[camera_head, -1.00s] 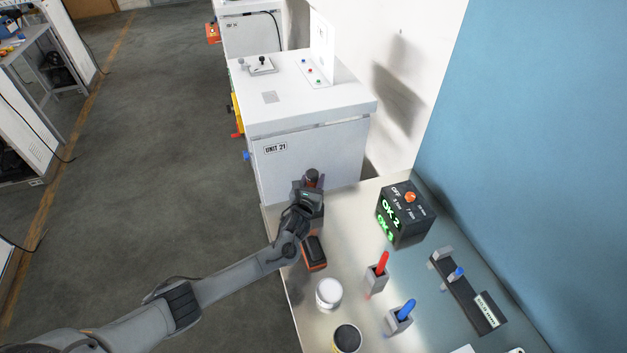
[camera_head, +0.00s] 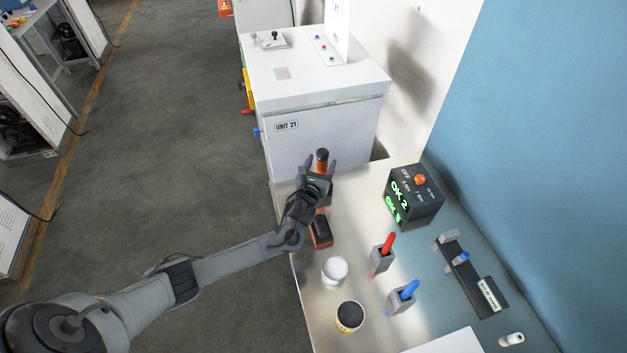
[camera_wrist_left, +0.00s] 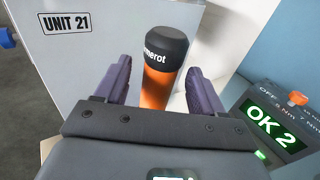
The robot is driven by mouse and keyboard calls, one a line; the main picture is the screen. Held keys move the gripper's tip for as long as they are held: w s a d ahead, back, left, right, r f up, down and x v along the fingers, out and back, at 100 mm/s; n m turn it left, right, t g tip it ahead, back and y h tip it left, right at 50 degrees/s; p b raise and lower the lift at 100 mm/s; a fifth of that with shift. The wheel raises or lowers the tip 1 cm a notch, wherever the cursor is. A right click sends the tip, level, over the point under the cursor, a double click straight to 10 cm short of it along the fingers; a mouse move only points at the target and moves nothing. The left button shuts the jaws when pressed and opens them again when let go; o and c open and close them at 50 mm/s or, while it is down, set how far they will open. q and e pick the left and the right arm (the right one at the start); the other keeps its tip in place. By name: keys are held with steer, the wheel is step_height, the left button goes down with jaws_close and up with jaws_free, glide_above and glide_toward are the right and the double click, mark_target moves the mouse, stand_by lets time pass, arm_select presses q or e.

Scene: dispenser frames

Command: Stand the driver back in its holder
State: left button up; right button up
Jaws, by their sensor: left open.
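The driver (camera_head: 322,156), an orange cylinder with a black cap, stands roughly upright at the far left corner of the bench. It also shows in the left wrist view (camera_wrist_left: 157,84), with part of a name on its cap. My left gripper (camera_head: 320,164) is open, its two fingers on either side of the driver with gaps in the left wrist view. The driver's lower end and whatever holds it are hidden behind my gripper. My right gripper is not in view.
An orange and black block (camera_head: 320,231) lies just in front of my gripper. A black box with green "OK" displays (camera_head: 413,196) stands to the right. Red (camera_head: 383,257) and blue (camera_head: 402,298) tools stand in small grey holders. White (camera_head: 334,271) and dark-topped (camera_head: 349,316) pots stand nearer.

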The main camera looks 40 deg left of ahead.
arm_select(q)
steer(key=v, duration=0.9)
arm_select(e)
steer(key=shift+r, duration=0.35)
